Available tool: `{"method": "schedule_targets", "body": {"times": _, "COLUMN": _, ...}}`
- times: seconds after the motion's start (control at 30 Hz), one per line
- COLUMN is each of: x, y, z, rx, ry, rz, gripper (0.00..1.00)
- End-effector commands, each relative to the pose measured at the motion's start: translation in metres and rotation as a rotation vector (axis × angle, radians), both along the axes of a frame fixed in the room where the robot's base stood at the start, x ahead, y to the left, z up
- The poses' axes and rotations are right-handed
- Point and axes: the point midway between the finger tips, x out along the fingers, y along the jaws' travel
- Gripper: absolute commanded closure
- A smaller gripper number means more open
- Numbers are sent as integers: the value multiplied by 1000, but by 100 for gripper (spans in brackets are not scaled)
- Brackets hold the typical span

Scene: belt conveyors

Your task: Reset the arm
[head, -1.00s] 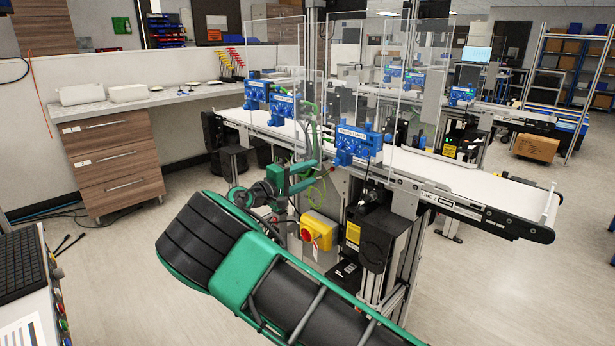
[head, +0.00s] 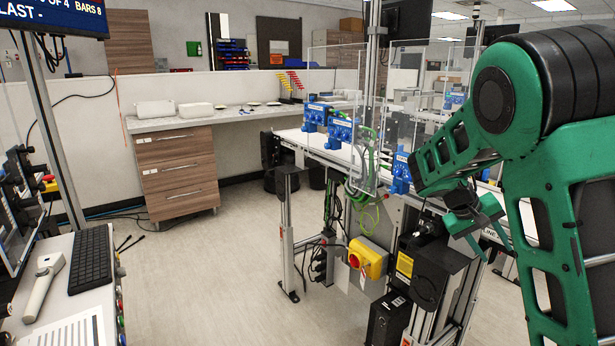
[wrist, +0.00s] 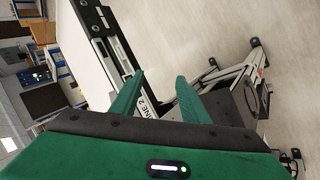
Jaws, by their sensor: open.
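My arm is green and black and fills the right side of the head view, folded with its elbow high. My gripper (head: 476,222) hangs low beside the conveyor in the head view. In the wrist view my gripper (wrist: 158,98) shows two green fingers spread apart with nothing between them. The conveyor (wrist: 112,45) lies beyond the fingers in the wrist view, with its frame and legs to the right. In the head view the conveyor (head: 350,160) is partly hidden behind my arm.
Clear panels and blue control boxes (head: 340,128) line the conveyor. A yellow box with a red knob (head: 367,260) sits below it. A desk with a keyboard (head: 91,258) and scanner (head: 43,285) is at left. A drawer cabinet (head: 178,170) stands behind. Floor between is clear.

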Motion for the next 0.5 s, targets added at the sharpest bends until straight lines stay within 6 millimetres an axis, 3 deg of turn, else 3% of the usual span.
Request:
{"method": "schedule_targets", "body": {"times": 0.03, "x": -20, "y": -9, "z": 1, "rx": 53, "ry": -4, "rz": -34, "gripper": 59}}
{"method": "schedule_targets", "body": {"times": 0.2, "x": -82, "y": -19, "z": 1, "rx": 210, "ry": -13, "rz": -121, "gripper": 59}}
{"method": "schedule_targets", "body": {"times": 0.5, "x": -189, "y": -10, "z": 6, "rx": 445, "ry": -45, "rz": -242, "gripper": 59}}
